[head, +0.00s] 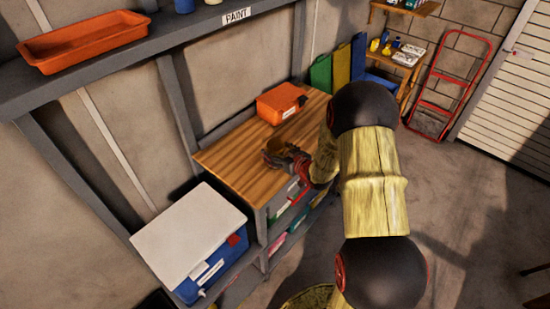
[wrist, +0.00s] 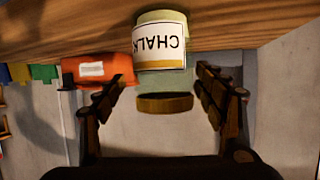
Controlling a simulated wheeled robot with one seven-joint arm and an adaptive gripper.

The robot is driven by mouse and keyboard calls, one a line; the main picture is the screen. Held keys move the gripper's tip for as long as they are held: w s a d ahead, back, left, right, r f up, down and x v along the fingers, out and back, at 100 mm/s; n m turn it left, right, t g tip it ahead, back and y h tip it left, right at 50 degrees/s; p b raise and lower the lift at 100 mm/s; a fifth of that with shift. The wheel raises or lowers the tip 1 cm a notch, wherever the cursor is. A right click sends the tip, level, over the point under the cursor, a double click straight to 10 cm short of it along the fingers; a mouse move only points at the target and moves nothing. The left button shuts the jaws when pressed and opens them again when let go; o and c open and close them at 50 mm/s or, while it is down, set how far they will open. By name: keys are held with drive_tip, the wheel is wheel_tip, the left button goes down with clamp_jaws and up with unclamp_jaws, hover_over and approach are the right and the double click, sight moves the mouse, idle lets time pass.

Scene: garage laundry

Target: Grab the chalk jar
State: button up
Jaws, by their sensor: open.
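The chalk jar (wrist: 160,60) stands on the wooden table (wrist: 60,35), which appears upside down in the wrist view. It is a pale green jar with a white "CHALK" label and a brownish lid. My gripper (wrist: 163,78) is open, with one finger on each side of the jar in that picture. I see no clear contact, and how deep the jar lies between the fingers is hard to tell. In the head view my gripper (head: 285,157) is low over the table's right edge; the jar cannot be made out there.
An orange box (head: 282,103) stands on the table behind my gripper, and it also shows in the wrist view (wrist: 90,70). A white-lidded blue cooler (head: 190,235) stands at the near left. A shelf with an orange tray (head: 83,42) is above. The table's left part is clear.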

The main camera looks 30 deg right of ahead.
drive_tip(key=x, duration=0.3)
drive_tip(key=b+x, duration=0.1)
drive_tip(key=x, duration=0.1)
drive_tip(key=shift+w+a+r, duration=0.15)
drive_tip(key=shift+w+a, duration=0.1)
drive_tip(key=shift+a, duration=0.05)
drive_tip(key=c, duration=0.3)
drive_tip(key=c, duration=1.1)
drive_tip(key=shift+r, duration=0.1)
drive_tip(key=shift+c, duration=1)
